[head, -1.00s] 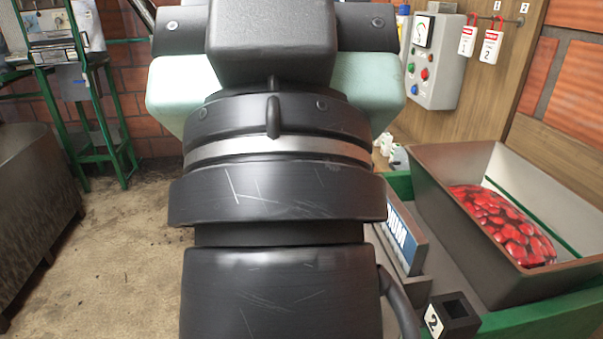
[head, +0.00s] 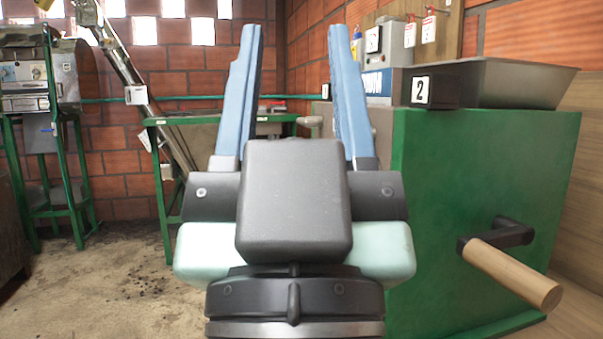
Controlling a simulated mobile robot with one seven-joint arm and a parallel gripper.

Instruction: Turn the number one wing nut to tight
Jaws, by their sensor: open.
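My gripper (head: 295,35) is open and empty, its two blue fingers pointing up and away in the head view. I cannot make out a wing nut marked one. A small grey fitting (head: 312,124) shows between the fingers, beside the green machine, too small to identify. A dark block with a white "2" label (head: 420,90) sits on top of the green pulper body (head: 490,160) at the right. My gripper is left of that body, and its right finger covers part of the area behind.
A crank with a wooden handle (head: 513,273) sticks out from the green body's front. A dark hopper (head: 515,85) stands on top. A green table (head: 205,120) and a slanted metal chute (head: 130,75) are behind. Open floor (head: 110,290) lies at the left.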

